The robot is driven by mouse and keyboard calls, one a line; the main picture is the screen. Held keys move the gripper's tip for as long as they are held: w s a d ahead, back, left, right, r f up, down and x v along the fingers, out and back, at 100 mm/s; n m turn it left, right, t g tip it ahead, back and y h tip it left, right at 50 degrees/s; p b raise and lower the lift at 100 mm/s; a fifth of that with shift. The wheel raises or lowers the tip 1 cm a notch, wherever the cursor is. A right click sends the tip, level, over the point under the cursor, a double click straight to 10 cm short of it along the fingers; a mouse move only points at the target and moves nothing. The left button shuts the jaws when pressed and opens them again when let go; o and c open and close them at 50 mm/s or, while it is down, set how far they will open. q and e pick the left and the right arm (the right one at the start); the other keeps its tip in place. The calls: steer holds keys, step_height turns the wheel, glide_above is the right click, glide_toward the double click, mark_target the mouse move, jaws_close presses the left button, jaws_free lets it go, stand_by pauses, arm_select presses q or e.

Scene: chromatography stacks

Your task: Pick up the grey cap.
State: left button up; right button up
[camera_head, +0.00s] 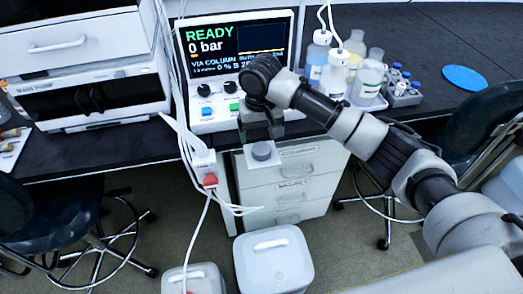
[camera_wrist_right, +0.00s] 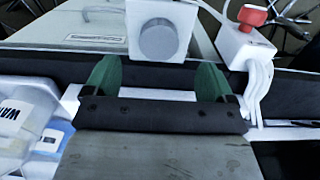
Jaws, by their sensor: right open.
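The grey cap (camera_head: 262,151) is a round disc on a white block below the bench's front edge. In the right wrist view the cap (camera_wrist_right: 158,41) shows at the top middle, fully visible against the white block (camera_wrist_right: 132,12). My right gripper (camera_head: 266,124) points down just above the cap in the head view, in front of the instrument. In the right wrist view its green-tipped fingers (camera_wrist_right: 157,76) are spread wide with nothing between them. The cap lies beyond the fingers, apart from them. My left gripper is not in view.
The instrument with a READY screen (camera_head: 238,40) stands behind my right gripper. White tubes and a red valve (camera_head: 210,180) are left of the cap. Bottles (camera_head: 336,72) and a vial rack (camera_head: 404,90) stand to the right. White drawers (camera_head: 300,175) and a white container (camera_head: 272,262) are below.

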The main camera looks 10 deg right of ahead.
mark_target(261, 148)
steer(key=shift+d+f+b, duration=0.1)
steer(key=shift+f+b, duration=0.25)
steer(key=shift+f, duration=2.75)
steer(key=c, duration=1)
